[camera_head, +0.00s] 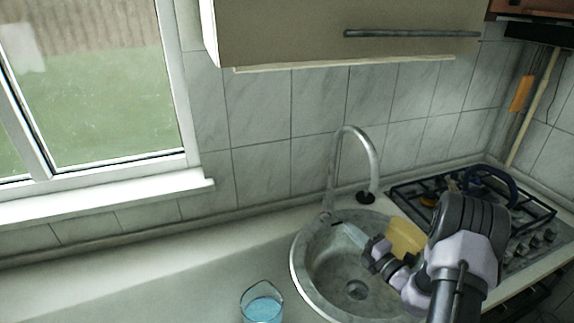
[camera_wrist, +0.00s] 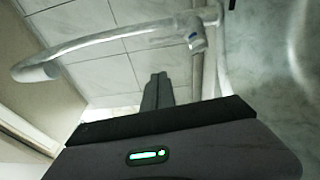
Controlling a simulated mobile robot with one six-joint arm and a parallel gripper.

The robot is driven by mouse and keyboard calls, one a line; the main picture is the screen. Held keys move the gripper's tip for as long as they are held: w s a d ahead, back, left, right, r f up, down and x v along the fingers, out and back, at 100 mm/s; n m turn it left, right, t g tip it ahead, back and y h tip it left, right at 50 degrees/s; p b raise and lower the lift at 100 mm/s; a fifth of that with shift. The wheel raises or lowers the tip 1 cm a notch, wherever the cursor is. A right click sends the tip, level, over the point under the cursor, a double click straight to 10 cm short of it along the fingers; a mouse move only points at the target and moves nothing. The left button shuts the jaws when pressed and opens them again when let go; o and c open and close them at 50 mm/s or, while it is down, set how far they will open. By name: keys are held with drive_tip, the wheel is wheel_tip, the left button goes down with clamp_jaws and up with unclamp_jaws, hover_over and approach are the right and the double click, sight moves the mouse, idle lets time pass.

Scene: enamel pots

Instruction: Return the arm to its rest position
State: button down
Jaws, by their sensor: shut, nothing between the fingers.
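My arm reaches in from the lower right in the head view, over the round sink. My gripper (camera_head: 368,245) is above the sink bowl, left of the arm's bulky joints. In the wrist view the fingers of my gripper (camera_wrist: 157,88) are together, with nothing between them. They point toward the tiled wall beside the faucet (camera_wrist: 120,38).
The curved faucet (camera_head: 358,140) rises behind the sink (camera_head: 312,262). A yellow item (camera_head: 405,238), partly hidden by my arm, is at the sink's right. A pail-like pot (camera_head: 262,304) with blue inside stands on the counter (camera_head: 160,275). The stove (camera_head: 530,215) is right; a cabinet (camera_head: 300,30) hangs above.

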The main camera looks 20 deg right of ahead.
drive_tip(key=s+a+r+n+g+y+b, duration=0.1)
drive_tip(key=s+a+r+n+g+y, duration=0.2)
drive_tip(key=a+n, duration=0.45)
drive_tip(key=s+a+r+n+g+y, duration=0.1)
drive_tip(key=a+r+n+g+y, duration=0.1)
drive_tip(key=a+r+n+g, duration=0.5)
drive_tip(key=s+a+r+n+y+b, duration=0.1)
drive_tip(key=s+a+r+n+y, duration=0.2)
drive_tip(key=a+n, duration=0.5)
drive_tip(key=s+a+n+g+h+b, duration=0.2)
drive_tip(key=s+a+n+g+h, duration=0.25)
drive_tip(key=s+a+n, duration=0.7)
drive_tip(key=s+d+n+t+h, duration=0.1)
drive_tip(key=s+d+n+h, duration=0.2)
drive_tip(key=s+n, duration=0.2)
drive_tip(key=s+d+r+n+t+h, duration=0.1)
drive_tip(key=s+d+n+h, duration=0.2)
drive_tip(key=s+n, duration=0.3)
drive_tip(key=shift+d+n+b, duration=0.35)
drive_tip(key=shift+n+b, duration=0.1)
drive_tip(key=shift+n, duration=0.15)
